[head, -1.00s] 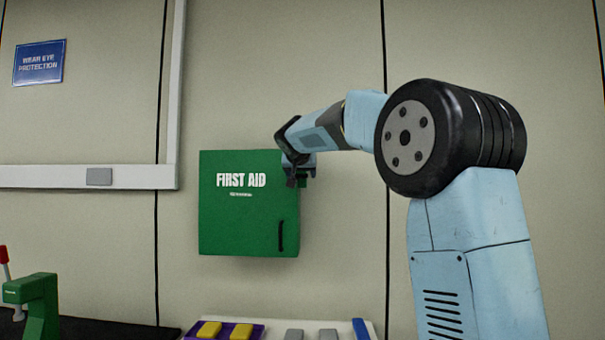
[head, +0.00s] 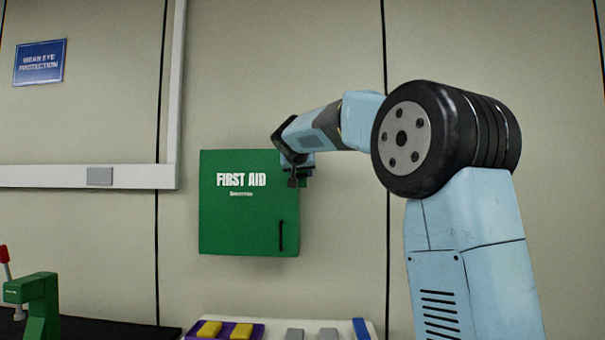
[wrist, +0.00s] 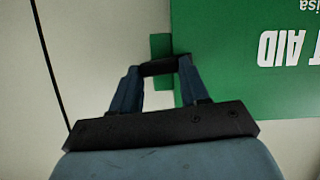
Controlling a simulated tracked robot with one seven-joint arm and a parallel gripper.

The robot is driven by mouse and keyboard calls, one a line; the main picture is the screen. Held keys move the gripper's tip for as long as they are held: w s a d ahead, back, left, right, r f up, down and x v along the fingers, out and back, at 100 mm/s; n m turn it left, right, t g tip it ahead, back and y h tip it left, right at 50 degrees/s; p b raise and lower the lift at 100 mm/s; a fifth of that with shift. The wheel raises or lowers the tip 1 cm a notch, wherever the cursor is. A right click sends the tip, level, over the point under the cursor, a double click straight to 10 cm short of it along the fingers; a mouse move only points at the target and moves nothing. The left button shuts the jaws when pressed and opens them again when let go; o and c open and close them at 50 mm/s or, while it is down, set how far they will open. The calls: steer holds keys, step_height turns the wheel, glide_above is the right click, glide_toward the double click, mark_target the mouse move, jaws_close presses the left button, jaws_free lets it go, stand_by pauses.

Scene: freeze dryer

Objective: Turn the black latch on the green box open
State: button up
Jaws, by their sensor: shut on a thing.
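The green first aid box (head: 235,215) hangs on the wall in the middle of the head view, its door shut. In the wrist view its green face (wrist: 240,85) fills the upper right, with the lettering upside down. My gripper (head: 296,182) is at the upper right edge of the box. In the wrist view my gripper (wrist: 160,72) is shut on the black latch (wrist: 158,68), which spans between the fingertips. A small green piece (wrist: 160,45) shows just beyond the latch. The head view hides most of the latch behind my gripper.
A black vertical handle (head: 281,236) is low on the right of the box door. Below are a purple tray (head: 252,334) with yellow blocks and a green clamp-like tool (head: 38,300) at the left. Bare wall lies right of the box.

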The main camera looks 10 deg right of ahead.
steer(key=n+h, duration=0.2)
steer(key=n, duration=0.1)
steer(key=a+n+h, duration=0.1)
steer(key=n, duration=0.2)
steer(key=f+n+h, duration=0.1)
steer(key=n+h, duration=0.1)
steer(key=shift+w+a+n+h, duration=0.2)
steer(key=shift+n+h, duration=0.1)
steer(key=shift+n, duration=0.1)
steer(key=shift+f+n+t+h, duration=0.2)
steer(key=shift+n+h, duration=0.1)
steer(key=shift+n, duration=0.65)
steer(key=shift+f+n+t+h, duration=0.2)
steer(key=shift+n+h, duration=0.1)
steer(key=shift+n, duration=0.65)
steer(key=o, duration=1.1)
steer(key=shift+c, duration=0.2)
steer(key=shift+r, duration=0.1)
